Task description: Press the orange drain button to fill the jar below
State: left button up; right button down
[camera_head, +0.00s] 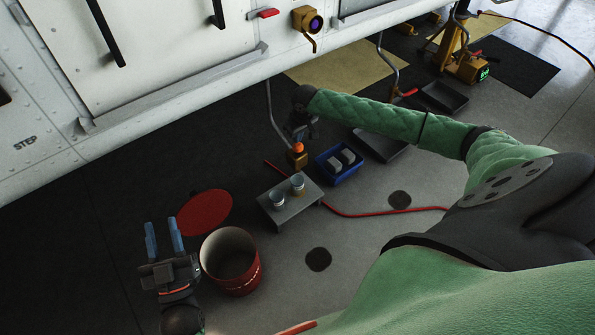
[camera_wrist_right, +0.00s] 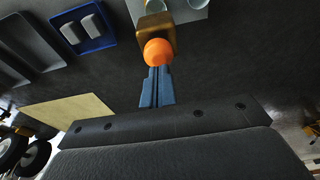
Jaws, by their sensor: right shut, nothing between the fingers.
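The orange drain button (camera_head: 298,147) is a small ball on a yellow-brown block (camera_head: 297,160), at the end of a bent pipe (camera_head: 271,112) that hangs from the white hull. Two clear jars (camera_head: 278,198) (camera_head: 297,182) stand on a small grey stand (camera_head: 303,203) just below. My right gripper (camera_wrist_right: 157,75) is shut and empty. In the wrist view its blue fingertips are at the edge of the orange button (camera_wrist_right: 158,52); I cannot tell whether they touch it. My left gripper (camera_head: 163,234) is open and empty at the lower left, beside a red bucket (camera_head: 231,262).
A blue tray (camera_head: 337,176) with pale blocks lies right of the stand, and grey trays (camera_head: 383,151) lie beyond it. A red disc (camera_head: 205,212) lies near the bucket. A red hose (camera_head: 370,213) crosses the floor. The white hull (camera_head: 150,100) bounds the upper left.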

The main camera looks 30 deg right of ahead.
aim_at(298, 145)
jog(key=shift+f, duration=0.2)
jog(key=shift+f+p, duration=0.35)
jog(key=shift+f, duration=1.1)
jog(key=shift+r+p, duration=1.7)
jog(key=shift+p, duration=0.75)
jog(key=shift+f, duration=0.35)
